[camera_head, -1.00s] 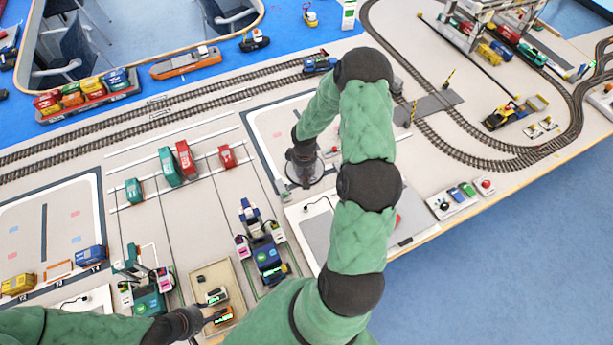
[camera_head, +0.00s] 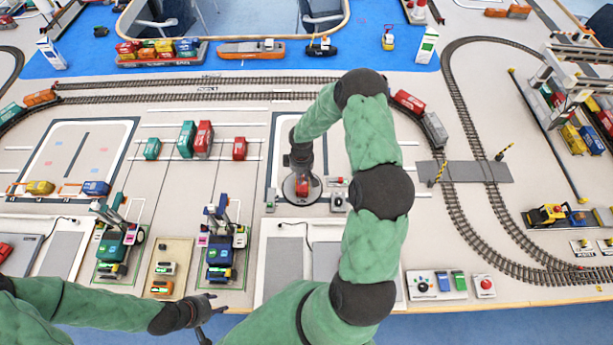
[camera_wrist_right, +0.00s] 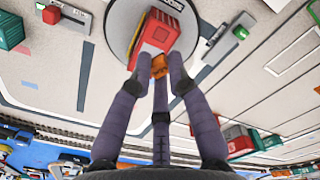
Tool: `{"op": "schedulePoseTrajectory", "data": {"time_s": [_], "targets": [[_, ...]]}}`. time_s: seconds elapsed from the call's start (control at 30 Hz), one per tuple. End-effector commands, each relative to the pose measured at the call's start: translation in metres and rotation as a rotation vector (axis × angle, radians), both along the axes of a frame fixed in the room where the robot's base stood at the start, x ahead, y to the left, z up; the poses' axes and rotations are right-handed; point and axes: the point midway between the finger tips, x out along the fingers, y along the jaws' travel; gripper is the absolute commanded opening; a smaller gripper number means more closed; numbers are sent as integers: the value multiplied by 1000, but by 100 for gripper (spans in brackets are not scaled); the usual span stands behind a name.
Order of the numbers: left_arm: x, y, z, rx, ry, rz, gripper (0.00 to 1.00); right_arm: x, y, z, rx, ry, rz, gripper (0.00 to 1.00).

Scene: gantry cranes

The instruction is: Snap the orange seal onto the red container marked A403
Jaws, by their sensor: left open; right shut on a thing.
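A red container (camera_head: 303,187) stands on a round grey plate (camera_head: 289,192); it also shows in the right wrist view (camera_wrist_right: 157,33). Its marking is not readable. My right gripper (camera_head: 302,164) points down at the plate. In the right wrist view its fingers (camera_wrist_right: 158,72) are shut on the small orange seal (camera_wrist_right: 160,64), right at the container's end. I cannot tell whether seal and container touch. My left gripper (camera_head: 213,305) is open near the table's front edge, beside a beige tray (camera_head: 178,252).
Teal and red containers (camera_head: 203,138) stand in a row left of the plate. Two toy gantry vehicles (camera_head: 220,240) flank the beige tray. A button panel (camera_head: 437,285) lies at the front right. Rails (camera_head: 250,83) run behind.

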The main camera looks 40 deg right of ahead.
Motion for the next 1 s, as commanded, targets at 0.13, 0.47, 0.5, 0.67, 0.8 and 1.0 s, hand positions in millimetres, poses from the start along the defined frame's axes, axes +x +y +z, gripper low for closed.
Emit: {"op": "schedulePoseTrajectory", "data": {"time_s": [0.13, 0.47, 0.5, 0.67, 0.8, 1.0], "targets": [[1, 0, -3, 0, -2, 1, 45, 0, 0, -5, 1, 1, 2, 6], [1, 0, -16, 0, -1, 0, 45, 0, 0, -28, 0, 1, 0, 6], [0, 0, -17, 0, -1, 0, 45, 0, 0, -31, 0, 1, 0, 6], [0, 0, -29, 0, -1, 0, 45, 0, 0, -45, 0, 0, 0, 6], [0, 0, -35, 0, 0, 0, 45, 0, 0, -51, 0, 0, 0, 6], [0, 0, -36, 0, 0, 0, 45, 0, 0, -52, 0, 0, 0, 6]]}}
